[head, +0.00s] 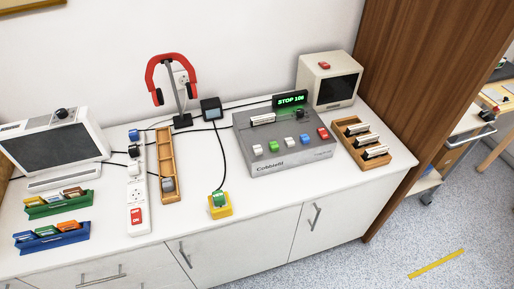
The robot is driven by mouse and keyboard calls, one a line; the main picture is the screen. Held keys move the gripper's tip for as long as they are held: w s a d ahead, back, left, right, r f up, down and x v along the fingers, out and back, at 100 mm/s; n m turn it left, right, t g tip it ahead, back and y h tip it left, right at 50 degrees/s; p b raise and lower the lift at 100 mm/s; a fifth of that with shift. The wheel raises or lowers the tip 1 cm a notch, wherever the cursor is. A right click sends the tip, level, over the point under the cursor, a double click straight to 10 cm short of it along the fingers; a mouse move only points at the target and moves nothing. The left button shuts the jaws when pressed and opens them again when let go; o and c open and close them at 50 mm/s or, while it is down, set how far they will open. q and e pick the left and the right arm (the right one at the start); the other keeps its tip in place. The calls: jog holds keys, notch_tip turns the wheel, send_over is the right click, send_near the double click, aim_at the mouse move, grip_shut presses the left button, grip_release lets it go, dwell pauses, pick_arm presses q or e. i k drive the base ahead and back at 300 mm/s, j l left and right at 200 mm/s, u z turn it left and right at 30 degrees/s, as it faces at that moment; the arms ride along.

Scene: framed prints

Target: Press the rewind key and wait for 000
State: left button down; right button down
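A grey machine (262,165) marked "Cobblefid" or similar stands on the white counter. Its sloped top bears a row of coloured keys: white (258,150), green (273,146), another pale one, blue (304,139) and red (322,133). Their labels are too small to read, so I cannot tell which is rewind. A small black display (291,100) at its back shows green text, "STOP" and a number like 108; the last digit is unclear. A white cartridge-like piece (263,119) sits at the top left of the machine. Neither of my grippers is in view.
A beige monitor (328,82) stands behind the machine, and a wooden rack (357,151) with several cartridges is to its right. A yellow box with a green button (219,204), a power strip (137,190) and a headphone stand (180,90) are to the left. Cables cross the counter.

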aim_at(258, 150)
jog(key=i+l+u, duration=0.1)
jog(key=l, duration=1.1)
jog(key=l+u, duration=0.1)
jog(key=l, duration=1.1)
jog(key=i, duration=0.05)
